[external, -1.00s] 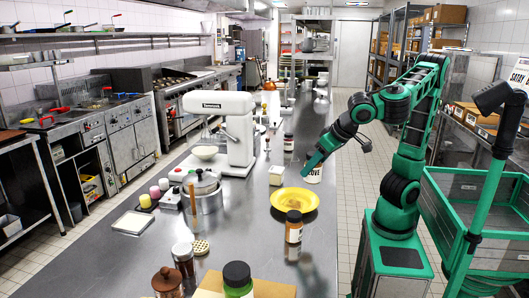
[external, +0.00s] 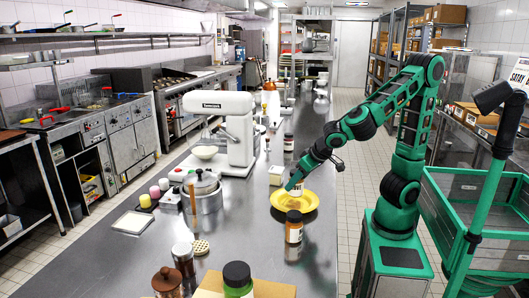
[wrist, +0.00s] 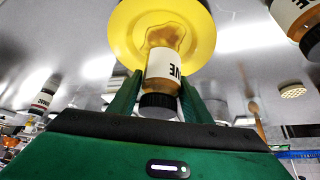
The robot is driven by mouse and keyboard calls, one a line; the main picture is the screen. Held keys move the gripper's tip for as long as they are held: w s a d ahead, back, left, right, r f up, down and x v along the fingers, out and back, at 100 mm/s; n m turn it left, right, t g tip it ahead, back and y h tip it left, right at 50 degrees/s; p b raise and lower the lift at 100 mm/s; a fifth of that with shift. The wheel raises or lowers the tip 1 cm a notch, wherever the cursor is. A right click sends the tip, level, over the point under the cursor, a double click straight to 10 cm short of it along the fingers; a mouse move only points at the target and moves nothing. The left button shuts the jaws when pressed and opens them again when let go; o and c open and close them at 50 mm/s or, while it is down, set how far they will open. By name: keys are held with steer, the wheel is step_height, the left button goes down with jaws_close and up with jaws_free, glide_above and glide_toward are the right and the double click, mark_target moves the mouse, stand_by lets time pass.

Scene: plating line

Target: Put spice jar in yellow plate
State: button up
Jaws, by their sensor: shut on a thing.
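The yellow plate (external: 277,202) lies on the steel counter near its right edge; its round shape fills the top of the wrist view (wrist: 122,35). My gripper (external: 294,184) is over the plate. It is shut on a spice jar (external: 299,189) with a white label. I cannot tell whether the base touches the plate.
Another labelled jar (external: 294,228) stands just in front of the plate. A metal pot (external: 207,200) and the stand mixer (external: 228,125) are to the left.

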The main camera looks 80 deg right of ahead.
mark_target(295, 190)
steer(key=shift+w+d+f, duration=0.25)
steer(key=shift+d+f, duration=0.15)
steer(key=shift+f, duration=1.85)
steer(key=shift+f, duration=0.1)
steer(key=o, duration=1.2)
steer(key=v, duration=1.2)
steer(key=shift+d, duration=0.1)
